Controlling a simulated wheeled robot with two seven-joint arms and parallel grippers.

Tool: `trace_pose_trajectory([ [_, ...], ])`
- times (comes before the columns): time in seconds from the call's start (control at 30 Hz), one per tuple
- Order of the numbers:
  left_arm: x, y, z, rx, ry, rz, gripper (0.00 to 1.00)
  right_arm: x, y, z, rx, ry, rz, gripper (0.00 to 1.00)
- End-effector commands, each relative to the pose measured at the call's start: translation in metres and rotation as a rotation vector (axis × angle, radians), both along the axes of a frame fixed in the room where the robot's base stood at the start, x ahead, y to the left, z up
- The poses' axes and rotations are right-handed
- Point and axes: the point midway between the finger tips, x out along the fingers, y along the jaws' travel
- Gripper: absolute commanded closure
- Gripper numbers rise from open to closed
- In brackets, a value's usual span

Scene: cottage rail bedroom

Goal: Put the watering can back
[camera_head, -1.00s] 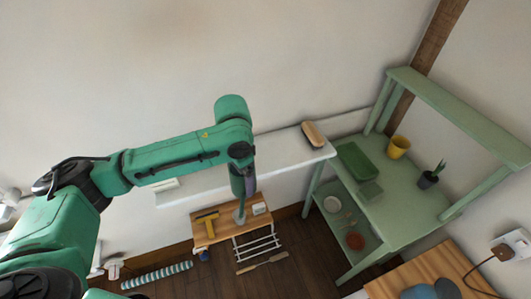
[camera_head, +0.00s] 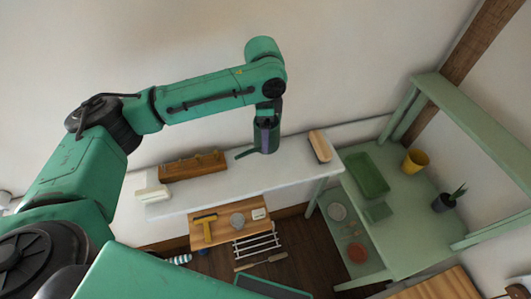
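My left arm reaches in from the left, and its gripper (camera_head: 264,147) points down over the white shelf (camera_head: 225,182). A dark green piece juts out to the left at its lower end. I cannot tell whether this is a finger or part of a held thing, and the fingertips are not clear. I cannot make out a watering can for certain in this view. On the green plant stand (camera_head: 405,225) at the right are a yellow pot (camera_head: 415,162), a green tray (camera_head: 367,175) and a dark pot with a plant (camera_head: 446,201). My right gripper is not in view.
The white shelf holds a wooden box (camera_head: 193,166), a white block (camera_head: 152,194) and a wooden brush (camera_head: 319,146). Below, a wooden bench (camera_head: 222,232) carries a yellow-handled tool (camera_head: 206,227) and a grey round thing (camera_head: 237,220). The shelf's middle is clear.

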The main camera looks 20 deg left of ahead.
Motion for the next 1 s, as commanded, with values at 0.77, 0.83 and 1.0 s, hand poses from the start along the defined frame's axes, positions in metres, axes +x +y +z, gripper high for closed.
trace_pose_trajectory([
  [0.77,0.002,0.000,-0.115,-0.001,-0.003,0.000,1.00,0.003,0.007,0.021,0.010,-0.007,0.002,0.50],
  [0.83,0.002,0.000,-0.117,0.000,-0.002,0.001,1.00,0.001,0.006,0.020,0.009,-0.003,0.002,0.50],
  [1.0,0.002,0.000,-0.117,0.000,-0.001,0.001,0.00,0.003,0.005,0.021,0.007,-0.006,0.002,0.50],
])
